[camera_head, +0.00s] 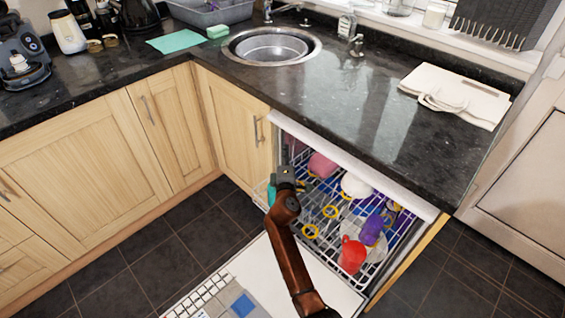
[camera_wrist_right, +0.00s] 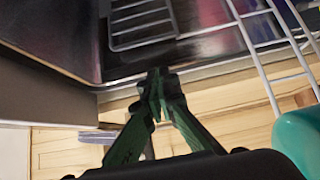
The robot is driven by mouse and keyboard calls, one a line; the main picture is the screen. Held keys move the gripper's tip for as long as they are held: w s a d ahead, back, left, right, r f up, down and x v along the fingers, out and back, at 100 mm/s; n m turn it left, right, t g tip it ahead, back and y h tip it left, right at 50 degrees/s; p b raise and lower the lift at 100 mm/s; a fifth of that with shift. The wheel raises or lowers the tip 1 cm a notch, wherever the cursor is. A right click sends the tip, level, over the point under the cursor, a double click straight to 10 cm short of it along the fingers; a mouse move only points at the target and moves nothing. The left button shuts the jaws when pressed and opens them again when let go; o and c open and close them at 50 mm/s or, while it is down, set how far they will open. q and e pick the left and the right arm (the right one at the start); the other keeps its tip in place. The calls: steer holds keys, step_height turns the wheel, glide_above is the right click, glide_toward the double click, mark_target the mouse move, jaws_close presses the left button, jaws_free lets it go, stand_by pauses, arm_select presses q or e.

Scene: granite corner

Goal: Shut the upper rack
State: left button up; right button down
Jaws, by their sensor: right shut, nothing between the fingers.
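The upper rack (camera_head: 331,212) is a white wire basket under the counter at the right in the head view. It stands at least partly out of the dishwasher and holds a red mug (camera_head: 352,254), a purple item (camera_head: 372,230), a pink item (camera_head: 322,165) and several yellow-rimmed pieces. My right gripper (camera_head: 286,160) is at the rack's left side, near the cabinet edge; my arm hides part of the rack. In the wrist view its fingers (camera_wrist_right: 160,84) are shut and empty, with white rack wires (camera_wrist_right: 258,62) to their right. Contact cannot be told. My left gripper is not in view.
The open dishwasher door (camera_head: 325,274) lies low in front, partly behind my arm. The dark granite counter (camera_head: 345,110) overhangs the rack. Wooden cabinets (camera_head: 90,165) stand to the left. A teal item (camera_wrist_right: 303,140) is close to the gripper. Dark floor tiles (camera_head: 150,240) are clear at left.

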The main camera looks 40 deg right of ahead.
mark_target(294, 139)
steer(key=d, duration=0.3)
steer(key=shift+w+d, duration=0.15)
steer(key=shift+d, duration=0.1)
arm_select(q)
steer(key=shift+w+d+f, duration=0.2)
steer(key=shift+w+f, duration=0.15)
arm_select(e)
steer(key=shift+d, duration=0.3)
steer(key=shift+d, duration=0.4)
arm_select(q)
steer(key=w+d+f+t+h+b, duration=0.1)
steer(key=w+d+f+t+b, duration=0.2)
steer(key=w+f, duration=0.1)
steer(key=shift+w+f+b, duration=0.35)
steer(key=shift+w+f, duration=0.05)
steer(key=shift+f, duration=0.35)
arm_select(e)
steer(key=w+d, duration=0.2)
steer(key=d, duration=2)
steer(key=shift+d, duration=0.4)
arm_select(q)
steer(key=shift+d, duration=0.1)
